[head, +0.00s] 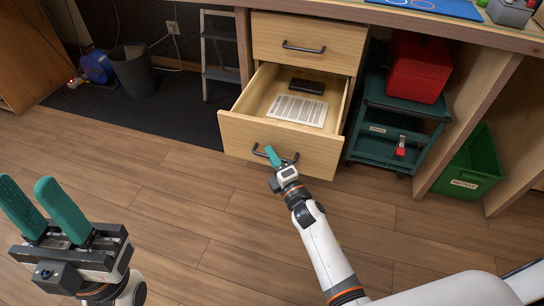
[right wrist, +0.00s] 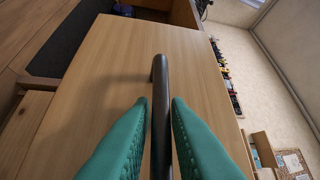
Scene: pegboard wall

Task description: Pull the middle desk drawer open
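The desk's open drawer (head: 277,140) is the one below a closed drawer (head: 308,35). It is pulled well out and shows a printed sheet (head: 297,110) and a dark flat object (head: 307,86) inside. Its dark bar handle (head: 258,151) is on the front panel. My right gripper (head: 279,155) is at this handle. In the right wrist view the handle (right wrist: 161,85) runs between the two green fingers, which are closed on it. My left gripper (head: 36,205) is open and empty, over the floor at the lower left. Whatever lies beneath the open drawer is hidden.
A dark green cart (head: 385,145) with a red box (head: 417,68) stands right of the drawer, with a green bin (head: 470,165) farther right. A grey step stool (head: 220,50) and a waste bin (head: 133,72) are at the left. The wooden floor in front is clear.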

